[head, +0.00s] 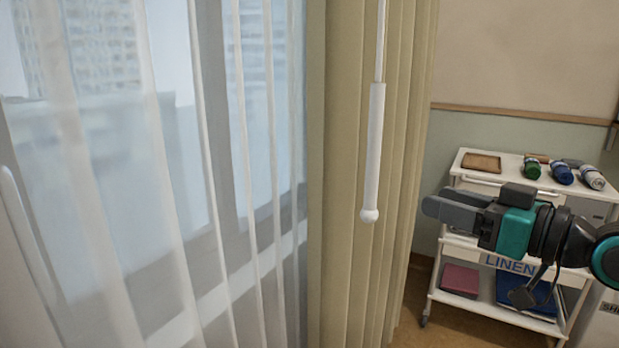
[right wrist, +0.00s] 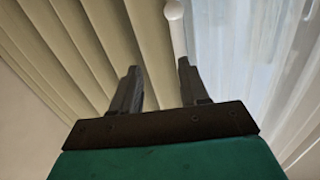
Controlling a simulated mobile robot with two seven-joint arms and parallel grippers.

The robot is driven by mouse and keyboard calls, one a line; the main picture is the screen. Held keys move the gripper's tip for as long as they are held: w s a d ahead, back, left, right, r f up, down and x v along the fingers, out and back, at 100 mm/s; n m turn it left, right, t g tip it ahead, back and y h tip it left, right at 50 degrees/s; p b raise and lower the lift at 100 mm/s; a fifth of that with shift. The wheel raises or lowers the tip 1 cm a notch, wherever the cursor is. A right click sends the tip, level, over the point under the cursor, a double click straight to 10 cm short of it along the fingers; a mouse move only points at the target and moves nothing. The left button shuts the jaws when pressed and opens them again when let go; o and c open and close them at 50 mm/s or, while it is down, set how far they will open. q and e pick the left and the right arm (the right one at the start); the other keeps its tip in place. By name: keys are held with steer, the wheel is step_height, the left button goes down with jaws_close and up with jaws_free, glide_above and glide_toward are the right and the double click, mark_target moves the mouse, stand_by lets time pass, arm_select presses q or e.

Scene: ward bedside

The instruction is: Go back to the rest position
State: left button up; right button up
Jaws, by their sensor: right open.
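My right gripper (head: 440,205) comes in from the right in the head view, its dark fingers pointing left toward the curtain. In the right wrist view its two fingers (right wrist: 158,88) stand apart with nothing between them. A white curtain wand (head: 375,150) hangs in front of the beige curtain (head: 340,120), to the left of the gripper and apart from it in the head view. The wand's rounded end (right wrist: 174,10) shows beyond the fingertips in the right wrist view. My left gripper is not in view.
A sheer curtain (head: 170,180) covers the window at left. Some floor (head: 410,300) shows beside the cart.

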step_height(320, 180, down, 25)
steer(key=s+m+h+p, duration=0.1)
steer(key=s+m+h, duration=0.25)
steer(key=h, duration=0.25)
steer(key=s+a+f+m+g+h, duration=0.1)
steer(key=s+a+f+g+h, duration=0.1)
steer(key=s+f, duration=1.2)
step_height(320, 180, down, 2)
steer(key=shift+a+f+g+h+p, duration=0.2)
steer(key=shift+a+g+h+p, duration=0.4)
steer(key=shift+a, duration=0.55)
steer(key=shift+s, duration=0.15)
